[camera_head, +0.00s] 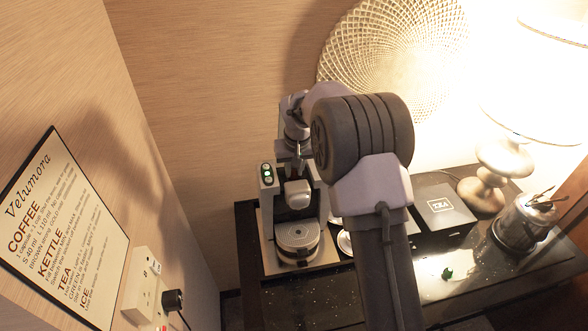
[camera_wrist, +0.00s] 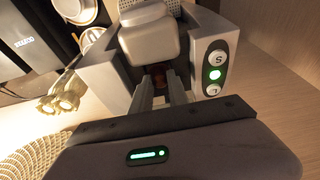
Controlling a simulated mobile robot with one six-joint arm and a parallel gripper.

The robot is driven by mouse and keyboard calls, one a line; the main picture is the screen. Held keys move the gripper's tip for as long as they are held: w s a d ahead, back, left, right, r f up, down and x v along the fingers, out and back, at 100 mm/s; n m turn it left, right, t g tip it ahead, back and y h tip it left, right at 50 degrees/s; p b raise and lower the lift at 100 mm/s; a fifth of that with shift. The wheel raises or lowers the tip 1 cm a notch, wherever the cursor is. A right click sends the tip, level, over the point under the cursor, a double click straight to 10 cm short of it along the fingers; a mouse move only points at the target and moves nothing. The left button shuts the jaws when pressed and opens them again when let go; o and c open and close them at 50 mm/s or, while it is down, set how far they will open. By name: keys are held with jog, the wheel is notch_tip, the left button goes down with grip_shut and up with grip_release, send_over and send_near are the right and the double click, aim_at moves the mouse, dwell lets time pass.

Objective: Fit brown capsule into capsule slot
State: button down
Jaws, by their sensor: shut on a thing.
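The coffee machine (camera_head: 267,203) stands on a tray against the wall. It also shows in the wrist view (camera_wrist: 95,68), with its round buttons beside the slot area. My gripper (camera_wrist: 161,84) is over the back top of the machine, pointing down. Its fingers are shut on the brown capsule (camera_wrist: 158,75), a small reddish-brown patch between the fingertips. The capsule is at a dark gap in the machine's top, behind the grey head (camera_wrist: 152,35). The slot is mostly hidden, and I cannot tell how deep the capsule sits. In the head view my gripper (camera_head: 298,172) is above the machine and the capsule is hidden.
A black tea box (camera_head: 442,212), a metal ice bucket (camera_head: 524,222) and a lamp (camera_head: 503,160) stand to the right. White cups (camera_wrist: 76,10) are near the machine. A woven round plate (camera_head: 385,60) is behind. An instruction sign (camera_head: 60,235) hangs at left.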

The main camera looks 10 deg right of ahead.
jog(key=shift+s+f+b, duration=0.15)
jog(key=shift+f+b, duration=0.35)
jog(key=shift+f, duration=0.05)
jog(key=c, duration=1.3)
grip_release()
jog(key=shift+s+f, duration=0.1)
notch_tip(320, 180, up, 3)
jog(key=shift+r+p, duration=0.2)
jog(key=shift+p, duration=0.4)
jog(key=s+a+r+m+t, duration=0.1)
jog(key=s+r, duration=1.3)
jog(key=r, duration=0.4)
jog(key=s+a+m, duration=0.1)
jog(key=s, duration=0.7)
jog(key=s+a+f+m+t+y, duration=0.1)
jog(key=s, duration=0.7)
jog(key=s+a+m+y, duration=0.1)
jog(key=s, duration=0.8)
jog(key=shift+f+t+p, duration=0.25)
jog(key=shift+t+p, duration=0.05)
